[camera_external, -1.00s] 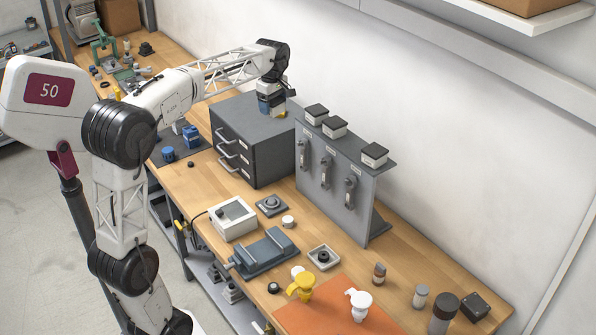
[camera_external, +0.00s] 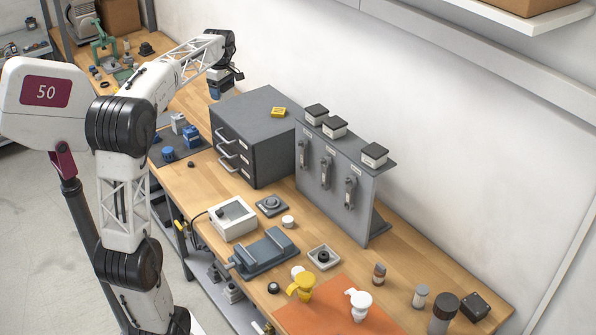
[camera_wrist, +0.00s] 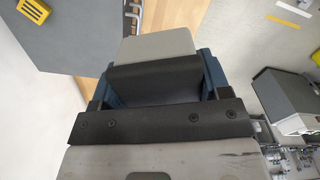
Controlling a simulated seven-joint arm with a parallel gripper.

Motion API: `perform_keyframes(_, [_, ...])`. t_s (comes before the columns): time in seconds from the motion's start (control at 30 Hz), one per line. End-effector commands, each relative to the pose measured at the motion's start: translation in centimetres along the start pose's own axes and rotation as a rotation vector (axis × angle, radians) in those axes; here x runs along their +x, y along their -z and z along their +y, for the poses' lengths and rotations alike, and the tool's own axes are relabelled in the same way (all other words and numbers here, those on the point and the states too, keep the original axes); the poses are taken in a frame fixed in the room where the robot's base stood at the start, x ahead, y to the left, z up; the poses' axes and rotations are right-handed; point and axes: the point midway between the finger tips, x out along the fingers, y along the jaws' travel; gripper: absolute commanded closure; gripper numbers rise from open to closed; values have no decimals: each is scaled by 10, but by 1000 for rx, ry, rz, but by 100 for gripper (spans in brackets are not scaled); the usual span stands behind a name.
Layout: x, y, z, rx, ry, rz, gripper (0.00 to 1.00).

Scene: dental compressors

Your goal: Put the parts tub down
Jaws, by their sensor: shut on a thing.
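The parts tub is a small blue open box. In the external view the parts tub (camera_external: 214,91) hangs in the air at my gripper (camera_external: 226,80), left of and behind the grey drawer cabinet (camera_external: 262,140). In the wrist view my gripper (camera_wrist: 155,75) is shut on the parts tub (camera_wrist: 212,75); its blue sides show at both sides of the dark finger. The finger hides most of the tub, so its contents cannot be seen.
A yellow slotted piece (camera_external: 278,112) lies on the cabinet top. A grey panel with handles (camera_external: 333,180) stands right of the cabinet, with small boxes on top. Blue parts (camera_external: 191,136) sit on a dark mat left of the cabinet. Wooden bench behind the cabinet looks partly clear.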

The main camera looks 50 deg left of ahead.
Motion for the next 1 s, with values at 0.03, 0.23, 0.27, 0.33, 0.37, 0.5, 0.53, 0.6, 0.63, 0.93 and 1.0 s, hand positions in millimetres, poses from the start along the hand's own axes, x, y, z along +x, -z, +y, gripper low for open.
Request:
perform_keyframes(0.03, [7, 4, -1, -3, 2, -1, 58])
perform_keyframes(0.23, [55, 2, -1, -1, 3, -1, 58])
perform_keyframes(0.27, [63, 2, -1, -1, 3, -1, 58])
perform_keyframes(0.33, [84, 1, -1, -1, 5, -2, 58])
perform_keyframes(0.37, [93, 1, -1, -1, 4, -1, 58])
perform_keyframes(0.5, [144, 1, -1, -1, 5, -2, 58])
perform_keyframes(0.53, [156, 1, -1, -1, 4, -2, 58])
perform_keyframes(0.6, [183, 1, -1, -1, 5, -2, 58])
perform_keyframes(0.63, [194, 1, -1, -1, 4, -2, 58])
perform_keyframes(0.93, [295, 1, -1, -1, 3, -1, 58])
perform_keyframes(1.0, [311, 1, -1, -1, 3, -1, 58])
